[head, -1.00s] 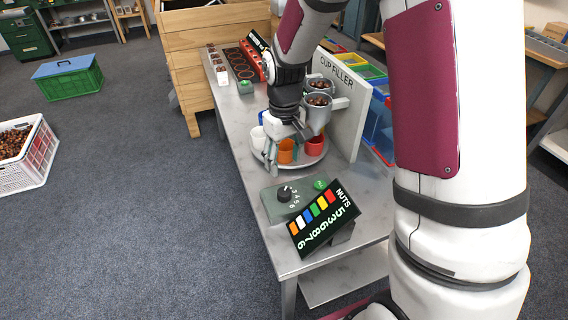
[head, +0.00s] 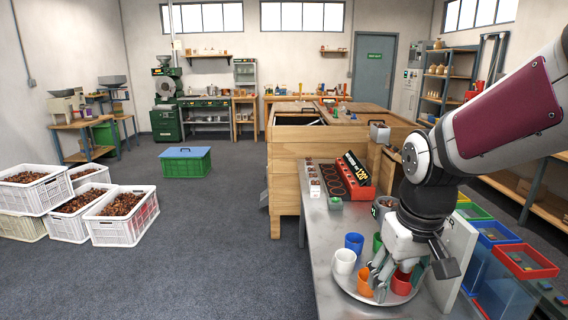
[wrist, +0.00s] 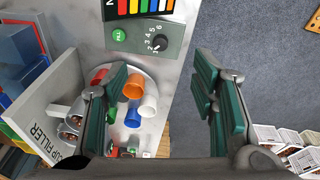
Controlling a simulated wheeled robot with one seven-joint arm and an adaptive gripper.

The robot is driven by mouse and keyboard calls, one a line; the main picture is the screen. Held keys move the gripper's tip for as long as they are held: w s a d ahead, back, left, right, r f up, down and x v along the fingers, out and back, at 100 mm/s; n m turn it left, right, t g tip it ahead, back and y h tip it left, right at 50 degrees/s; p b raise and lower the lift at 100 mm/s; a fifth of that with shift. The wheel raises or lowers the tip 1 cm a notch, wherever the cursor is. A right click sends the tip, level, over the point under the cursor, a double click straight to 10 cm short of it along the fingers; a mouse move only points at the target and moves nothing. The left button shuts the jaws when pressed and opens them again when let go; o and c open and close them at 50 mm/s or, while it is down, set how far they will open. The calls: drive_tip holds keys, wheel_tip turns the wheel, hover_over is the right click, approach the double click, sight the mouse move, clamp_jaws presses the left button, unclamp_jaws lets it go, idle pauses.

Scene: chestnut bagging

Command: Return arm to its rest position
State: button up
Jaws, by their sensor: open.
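My gripper (head: 376,284) is open and empty, at the end of my bent arm, beside and above the round plate of coloured cups. In the wrist view its two green-padded fingers (wrist: 163,100) stand wide apart with nothing between the pads. The plate (head: 345,288) bears a white cup (head: 344,262), a blue cup (head: 354,242), an orange cup (head: 361,285), a red cup (head: 401,284) and a green cup partly hidden by my gripper. Whether a finger touches a cup cannot be told.
The cup filler panel (wrist: 46,115) stands beside the plate. The control box with a dial (wrist: 148,38) sits on the metal table (head: 325,235). Coloured bins (head: 525,262) line the right side. White crates of chestnuts (head: 122,212) lie left; open floor (head: 220,260) lies between.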

drive_tip(key=s+r+t, duration=0.1)
drive_tip(key=s+r, duration=0.2)
drive_tip(key=s, duration=0.5)
drive_tip(key=s+r+m+t, duration=0.1)
drive_tip(key=s+r, duration=0.2)
drive_tip(key=s, duration=0.4)
drive_tip(key=shift+s+a+m, duration=0.15)
drive_tip(key=shift+s+m, duration=0.15)
drive_tip(key=shift+s, duration=0.1)
